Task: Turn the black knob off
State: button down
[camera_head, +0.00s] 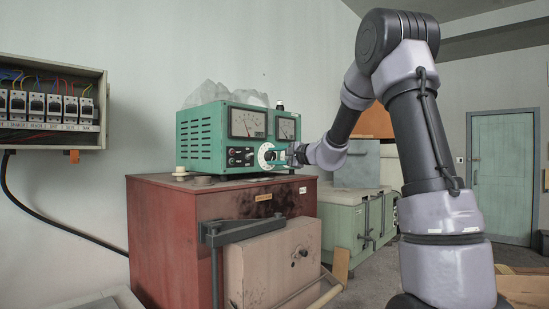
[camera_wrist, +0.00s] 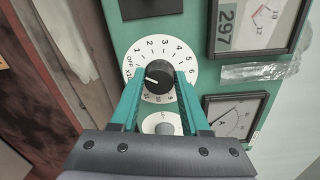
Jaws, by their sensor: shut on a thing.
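The black knob (camera_wrist: 159,76) sits at the centre of a white numbered dial (camera_wrist: 155,47) on the green instrument's front panel. Its white mark points to the left side of the dial, where the OFF label is; I cannot tell exactly which marking it meets. My gripper (camera_wrist: 158,84) has its teal fingers on both sides of the knob, shut on it. In the head view, my gripper (camera_head: 288,155) reaches in from the right to the dial (camera_head: 265,156), and the knob is largely hidden by the fingers.
The green instrument (camera_head: 203,142) with meters stands on a red cabinet (camera_head: 163,222). Another white dial (camera_wrist: 160,124) lies partly between my fingers in the wrist view. A breaker box (camera_head: 52,139) hangs at left.

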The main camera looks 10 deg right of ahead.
jog(key=shift+f, duration=0.1)
dwell(0.4)
jog(key=shift+c, duration=1.9)
grip_release()
jog(key=shift+s+d, duration=0.1)
jog(key=shift+s, duration=0.05)
jog(key=v, duration=1)
jog(key=shift+s, duration=0.25)
jog(key=shift+d, duration=0.15)
